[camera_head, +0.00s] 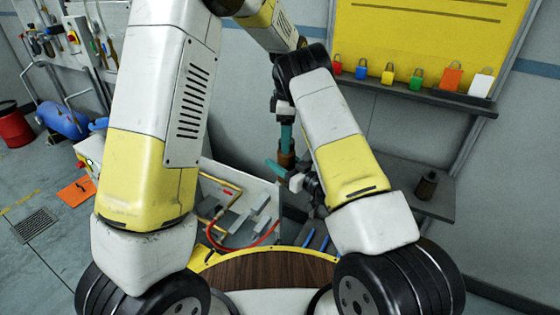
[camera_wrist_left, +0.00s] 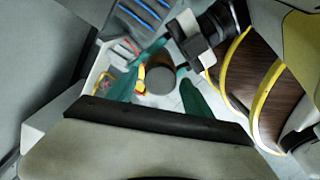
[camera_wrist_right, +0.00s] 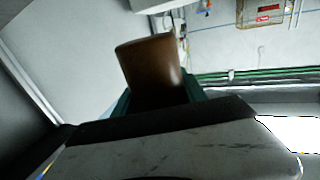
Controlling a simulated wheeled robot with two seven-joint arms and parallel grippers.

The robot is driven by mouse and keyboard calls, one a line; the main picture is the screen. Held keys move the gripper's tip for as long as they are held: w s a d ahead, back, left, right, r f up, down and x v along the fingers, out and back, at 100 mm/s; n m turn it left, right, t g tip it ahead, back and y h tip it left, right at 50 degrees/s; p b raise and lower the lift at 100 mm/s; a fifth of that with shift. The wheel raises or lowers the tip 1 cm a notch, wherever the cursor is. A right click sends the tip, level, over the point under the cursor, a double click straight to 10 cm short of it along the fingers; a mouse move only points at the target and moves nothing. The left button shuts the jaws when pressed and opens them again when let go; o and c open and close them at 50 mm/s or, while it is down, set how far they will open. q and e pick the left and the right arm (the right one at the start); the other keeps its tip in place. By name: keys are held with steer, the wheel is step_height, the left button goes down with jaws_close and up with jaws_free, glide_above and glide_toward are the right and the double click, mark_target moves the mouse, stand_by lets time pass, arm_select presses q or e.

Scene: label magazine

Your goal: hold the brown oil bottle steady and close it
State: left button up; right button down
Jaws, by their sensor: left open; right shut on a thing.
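The brown oil bottle (camera_head: 287,158) stands near the middle of the head view, partly hidden by my grippers. My right gripper (camera_head: 281,171) is shut on it from the side. In the right wrist view the brown bottle (camera_wrist_right: 150,62) rises between the teal fingers. My left gripper (camera_head: 287,136) points down from above the bottle. In the left wrist view its teal fingers (camera_wrist_left: 158,92) are apart, one on each side of the bottle's round grey top (camera_wrist_left: 160,80). I cannot tell whether that grey disc is a cap or the bottle's own top.
A dark shelf (camera_head: 432,208) at right bears a dark bottle (camera_head: 427,186). Several coloured padlocks line a ledge under a yellow board (camera_head: 420,40). My arms crowd the middle.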

arm_select(q)
jaws_close()
steer(key=m, duration=0.3)
steer(key=shift+m, duration=0.4)
steer(key=m, duration=0.6)
steer(key=shift+o, duration=0.4)
jaws_free()
steer(key=shift+r, duration=0.1)
